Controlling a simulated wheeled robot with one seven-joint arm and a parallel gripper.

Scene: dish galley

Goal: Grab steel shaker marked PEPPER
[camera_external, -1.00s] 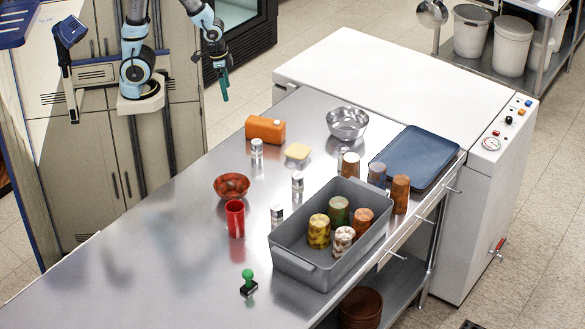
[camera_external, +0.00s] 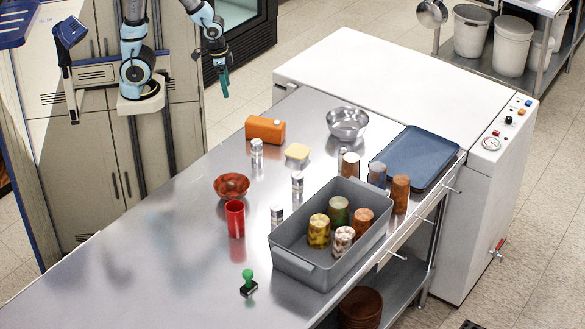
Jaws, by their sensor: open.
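One shaker (camera_external: 257,151) is at the back beside the orange box, one shaker (camera_external: 297,183) is near the middle, and one shaker (camera_external: 277,214) is close to the grey tub. Their markings are too small to read, so I cannot tell which says PEPPER. My gripper (camera_external: 225,88) is open and empty. It hangs pointing down beyond the table's far left edge, well apart from all three shakers.
A grey tub (camera_external: 296,268) holds several patterned cups. A red cup (camera_external: 235,219), red bowl (camera_external: 231,186), orange box (camera_external: 265,130), yellow block (camera_external: 297,152), steel bowl (camera_external: 347,123), blue tray (camera_external: 414,157) and green-handled stamp (camera_external: 248,282) stand around. The table's left front is clear.

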